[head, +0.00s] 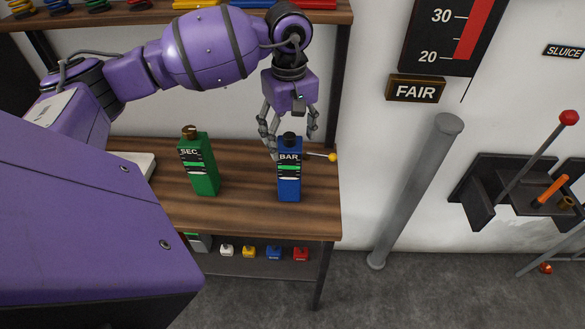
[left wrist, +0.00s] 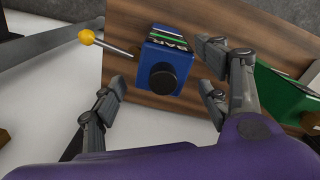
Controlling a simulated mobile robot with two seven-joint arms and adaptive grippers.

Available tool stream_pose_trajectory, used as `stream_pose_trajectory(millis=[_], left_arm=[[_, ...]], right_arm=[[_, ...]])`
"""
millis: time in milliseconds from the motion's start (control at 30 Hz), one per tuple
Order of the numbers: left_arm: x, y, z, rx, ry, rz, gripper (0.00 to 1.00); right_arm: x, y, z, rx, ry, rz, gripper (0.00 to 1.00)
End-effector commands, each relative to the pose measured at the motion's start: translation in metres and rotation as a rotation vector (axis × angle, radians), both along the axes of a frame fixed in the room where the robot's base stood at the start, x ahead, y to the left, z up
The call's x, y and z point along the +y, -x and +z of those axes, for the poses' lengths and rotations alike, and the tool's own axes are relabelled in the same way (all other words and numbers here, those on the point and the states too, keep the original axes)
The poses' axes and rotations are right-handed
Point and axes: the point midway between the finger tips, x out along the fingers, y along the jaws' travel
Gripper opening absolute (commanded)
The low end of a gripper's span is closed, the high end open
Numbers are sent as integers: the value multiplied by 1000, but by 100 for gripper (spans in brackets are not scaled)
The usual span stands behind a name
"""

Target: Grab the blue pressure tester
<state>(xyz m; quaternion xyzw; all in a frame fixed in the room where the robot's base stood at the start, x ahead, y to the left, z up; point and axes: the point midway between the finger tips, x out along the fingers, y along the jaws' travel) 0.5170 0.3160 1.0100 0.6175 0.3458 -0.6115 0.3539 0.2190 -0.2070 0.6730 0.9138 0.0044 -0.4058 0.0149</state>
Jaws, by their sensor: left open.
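The blue pressure tester (head: 289,183), marked BAR, stands upright on the wooden shelf near its right end. It has a black knob on top and a thin rod with a yellow ball (head: 332,157) at its side. My left gripper (head: 288,138) is open just above and around the top of the tester, pointing down. In the left wrist view the tester (left wrist: 160,72) shows between the spread fingers of the left gripper (left wrist: 160,97), with its black knob towards the camera. I cannot tell whether a finger touches it. My right gripper is not in view.
A green device (head: 202,170) marked SEC stands left of the tester; it also shows in the left wrist view (left wrist: 278,97). A lower shelf (head: 250,264) holds several small coloured items. A grey pipe (head: 415,190) and a lever panel (head: 490,195) are to the right.

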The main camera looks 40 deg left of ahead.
Motion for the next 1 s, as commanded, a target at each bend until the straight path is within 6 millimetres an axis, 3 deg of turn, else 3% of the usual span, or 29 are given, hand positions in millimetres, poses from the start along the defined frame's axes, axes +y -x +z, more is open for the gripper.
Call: stream_pose_trajectory(millis=[300,633,1000], left_arm=[[-1,0,-44,1,3,0,68],[-1,-1,-51,-1,2,0,67],[-1,-1,-51,-1,2,1,18]], right_arm=[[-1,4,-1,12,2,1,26],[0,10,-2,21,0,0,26],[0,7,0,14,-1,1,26]])
